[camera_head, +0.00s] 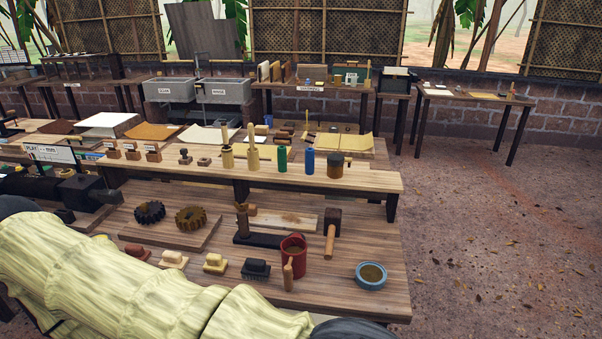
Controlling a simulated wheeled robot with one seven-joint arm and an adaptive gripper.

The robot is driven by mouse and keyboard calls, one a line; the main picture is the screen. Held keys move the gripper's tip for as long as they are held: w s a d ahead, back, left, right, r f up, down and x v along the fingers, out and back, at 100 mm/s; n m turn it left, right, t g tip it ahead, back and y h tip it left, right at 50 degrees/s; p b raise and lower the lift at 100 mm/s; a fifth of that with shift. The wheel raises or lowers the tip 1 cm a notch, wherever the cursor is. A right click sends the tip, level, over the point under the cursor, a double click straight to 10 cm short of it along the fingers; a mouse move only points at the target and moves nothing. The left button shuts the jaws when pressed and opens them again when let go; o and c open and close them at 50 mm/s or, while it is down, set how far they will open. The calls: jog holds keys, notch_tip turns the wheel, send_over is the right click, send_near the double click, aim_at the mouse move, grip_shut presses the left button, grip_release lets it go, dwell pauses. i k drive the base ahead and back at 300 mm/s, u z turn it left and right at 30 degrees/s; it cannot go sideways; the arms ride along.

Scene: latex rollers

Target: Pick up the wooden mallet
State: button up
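A wooden mallet (332,222) lies on the lower wooden bench top, right of centre. Its dark brown block head is toward the back, and its lighter handle (330,244) points toward the front. My arm, in a pale yellow cover (130,275), crosses the lower left foreground. My gripper is not in view.
A raised shelf (370,183) with bottles and jars stands behind.

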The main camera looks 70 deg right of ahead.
aim_at(333, 216)
jog(key=i, duration=2.3)
jog(key=z, duration=3.75)
